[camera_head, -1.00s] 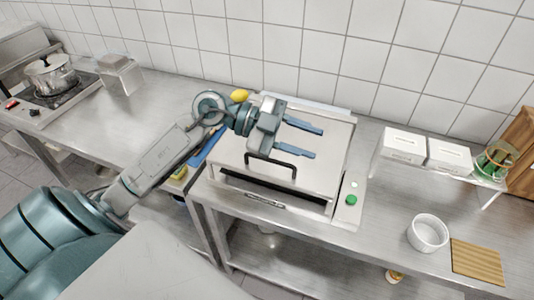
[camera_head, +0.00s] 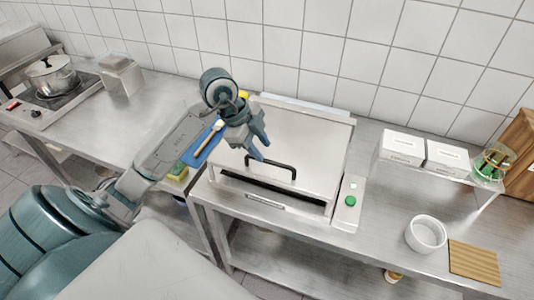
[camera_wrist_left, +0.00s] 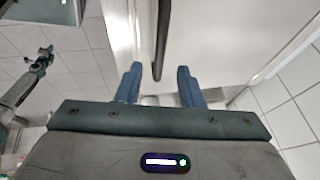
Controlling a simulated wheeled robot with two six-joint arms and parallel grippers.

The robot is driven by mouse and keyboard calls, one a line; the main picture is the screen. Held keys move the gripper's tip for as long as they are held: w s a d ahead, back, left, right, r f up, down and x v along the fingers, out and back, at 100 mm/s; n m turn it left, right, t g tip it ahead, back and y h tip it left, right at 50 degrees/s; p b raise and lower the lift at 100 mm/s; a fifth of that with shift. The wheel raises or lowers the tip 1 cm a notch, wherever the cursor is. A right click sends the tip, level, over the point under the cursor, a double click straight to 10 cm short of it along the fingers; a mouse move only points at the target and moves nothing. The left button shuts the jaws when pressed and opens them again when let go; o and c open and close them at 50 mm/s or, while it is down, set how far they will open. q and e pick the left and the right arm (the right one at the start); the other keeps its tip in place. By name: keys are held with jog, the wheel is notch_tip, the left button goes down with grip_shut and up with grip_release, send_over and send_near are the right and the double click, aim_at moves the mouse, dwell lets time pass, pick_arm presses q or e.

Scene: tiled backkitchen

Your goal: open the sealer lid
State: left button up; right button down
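The sealer (camera_head: 265,198) stands on the steel table with its flat grey lid (camera_head: 305,138) down. A black bar handle (camera_head: 271,164) is at the lid's front edge. My left gripper (camera_head: 261,150) is tilted downward, just behind the handle's left end. A distant arm end (camera_wrist_left: 42,58) at the left of the wrist view looks like my right gripper, too small to read.
A green button (camera_head: 350,201) is on the panel right of the lid. A blue board (camera_head: 203,143) and a yellow-green sponge (camera_head: 178,172) lie left of the sealer. White boxes (camera_head: 402,147) stand on a rack at right. A white bowl (camera_head: 426,234) sits in front of it.

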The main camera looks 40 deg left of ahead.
aim_at(270, 161)
pick_arm(q)
jog(key=shift+p+x, duration=0.3)
jog(key=shift+x, duration=1.95)
grip_shut()
